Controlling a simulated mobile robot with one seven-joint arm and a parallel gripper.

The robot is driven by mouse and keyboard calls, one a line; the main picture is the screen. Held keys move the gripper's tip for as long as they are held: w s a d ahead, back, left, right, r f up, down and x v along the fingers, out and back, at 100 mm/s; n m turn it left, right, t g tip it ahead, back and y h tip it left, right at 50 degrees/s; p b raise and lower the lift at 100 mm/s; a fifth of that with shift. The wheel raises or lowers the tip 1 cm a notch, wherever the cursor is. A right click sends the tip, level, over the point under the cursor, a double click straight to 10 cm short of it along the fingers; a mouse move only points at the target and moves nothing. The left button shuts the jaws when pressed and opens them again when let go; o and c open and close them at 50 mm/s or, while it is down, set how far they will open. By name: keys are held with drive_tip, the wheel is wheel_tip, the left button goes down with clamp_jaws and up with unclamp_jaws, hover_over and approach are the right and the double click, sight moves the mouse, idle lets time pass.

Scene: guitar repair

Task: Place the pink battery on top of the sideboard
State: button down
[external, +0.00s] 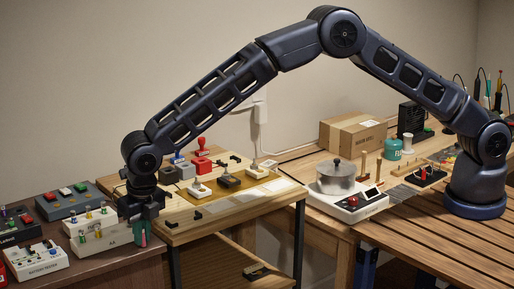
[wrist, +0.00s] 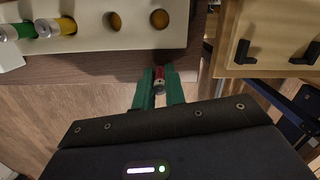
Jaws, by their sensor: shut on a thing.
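My gripper (wrist: 160,88) has green fingers shut on a small pink-red battery (wrist: 159,76) with a silvery end, in the wrist view. In the external view my gripper (external: 140,238) points down near the right end of the dark brown sideboard (external: 118,262); the battery is hard to make out there. The sideboard's top edge (wrist: 105,67) shows in the wrist view, beside the fingers. I cannot tell whether the battery touches the sideboard.
A cream battery holder (wrist: 88,42) stands on the sideboard close to my fingers, with batteries and empty round holes. A battery tester (external: 38,262) and a grey box (external: 70,198) also stand there. The wooden workbench (external: 205,225) is just right.

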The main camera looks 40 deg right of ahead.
drive_tip(key=shift+f, duration=0.1)
drive_tip(key=c, duration=1.5)
unclamp_jaws()
drive_tip(key=shift+o, duration=0.2)
wheel_tip(320, 180, up, 12)
drive_tip(key=s, duration=0.1)
drive_tip(key=shift+s+d, duration=0.15)
drive_tip(key=shift+s, duration=0.1)
